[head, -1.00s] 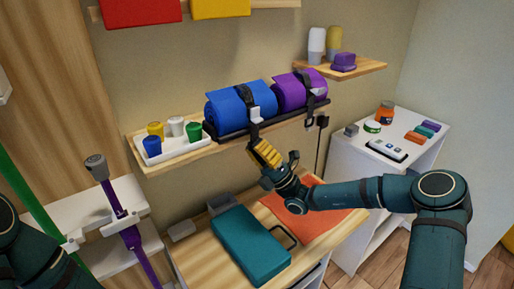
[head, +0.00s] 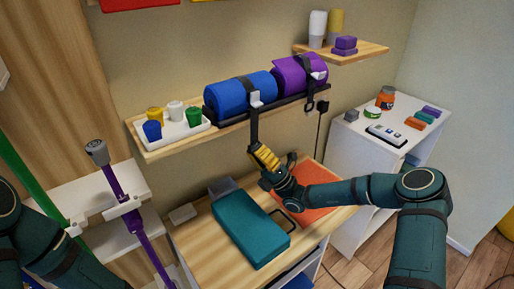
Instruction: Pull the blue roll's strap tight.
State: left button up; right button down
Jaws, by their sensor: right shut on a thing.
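The blue roll (head: 228,97) lies in a black cradle on the wall shelf. Its dark strap (head: 253,128) crosses over the roll, lying close to it, and passes a pale buckle (head: 256,99) at the front. The strap's tail hangs straight down below the shelf. My right gripper (head: 264,157), with yellow finger pads, is shut on the tail's lower end, above the wooden bench top. The held end is hidden by the fingers. My left arm shows at the lower left, but its gripper is out of view.
A purple roll (head: 293,76) lies right of the blue one, with its own strap. A white tray (head: 174,137) of coloured cups stands left on the shelf (head: 152,154). Below my right gripper are a teal case (head: 250,228) and an orange mat (head: 318,192).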

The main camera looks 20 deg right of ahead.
jog(key=c, duration=1.1)
grip_release()
jog(key=shift+f, duration=0.15)
jog(key=v, duration=0.7)
jog(key=shift+s+d+f, duration=0.15)
